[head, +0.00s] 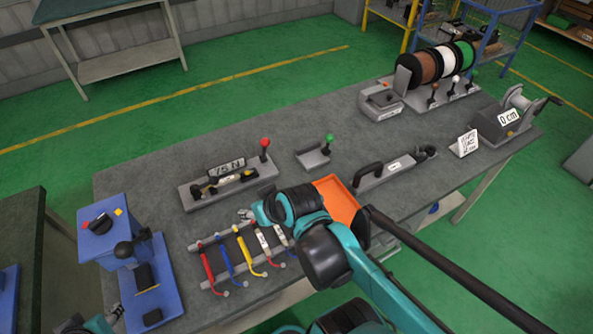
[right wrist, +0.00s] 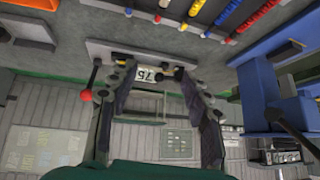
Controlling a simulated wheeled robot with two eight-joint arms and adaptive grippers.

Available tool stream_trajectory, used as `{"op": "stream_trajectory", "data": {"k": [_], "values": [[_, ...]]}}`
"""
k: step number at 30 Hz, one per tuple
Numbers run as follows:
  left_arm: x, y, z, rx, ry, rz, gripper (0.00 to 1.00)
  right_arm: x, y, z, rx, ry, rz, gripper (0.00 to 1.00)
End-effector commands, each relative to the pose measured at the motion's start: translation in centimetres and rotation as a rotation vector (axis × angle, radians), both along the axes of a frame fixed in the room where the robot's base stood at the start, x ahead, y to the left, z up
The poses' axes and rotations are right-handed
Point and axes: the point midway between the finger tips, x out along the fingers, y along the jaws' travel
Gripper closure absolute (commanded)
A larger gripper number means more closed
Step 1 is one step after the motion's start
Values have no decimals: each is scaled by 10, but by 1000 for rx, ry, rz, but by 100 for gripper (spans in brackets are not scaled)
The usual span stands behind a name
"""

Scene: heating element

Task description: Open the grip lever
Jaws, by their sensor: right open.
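A grey fixture (head: 200,203) with a "75 N" display (head: 227,167) carries an upright lever with a red knob (head: 264,143) at its right end. A separate grey bracket (head: 311,160) to its right has a green-knobbed lever (head: 328,139). I cannot tell which is the grip lever. My right gripper (head: 245,214) is low in front of the fixture, partly hidden by its wrist. In the right wrist view (right wrist: 158,90) its fingers are open and empty, with the red knob (right wrist: 86,95) beside the left finger. My left gripper (head: 75,324) barely shows at bottom left.
A rack of coloured probes (head: 238,246) lies below the fixture. A blue switch unit (head: 112,236) stands at left. An orange tray (head: 338,194) is partly behind my right arm. Wire spools (head: 422,66) and a winder (head: 505,121) stand at right.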

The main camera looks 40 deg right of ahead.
Motion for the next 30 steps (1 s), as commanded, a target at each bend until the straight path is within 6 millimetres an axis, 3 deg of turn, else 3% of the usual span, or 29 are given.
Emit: {"op": "stream_trajectory", "data": {"k": [9,18,24,30], "values": [[0,0,10,0,0,0,60,22,-62,0,50,-109,-98,52],[0,0,17,0,0,0,60,25,-120,3,60,-222,-187,52],[0,0,20,0,0,0,60,22,-142,5,54,-266,-221,52],[0,0,20,0,0,0,60,21,-149,5,52,-280,-230,52]]}}
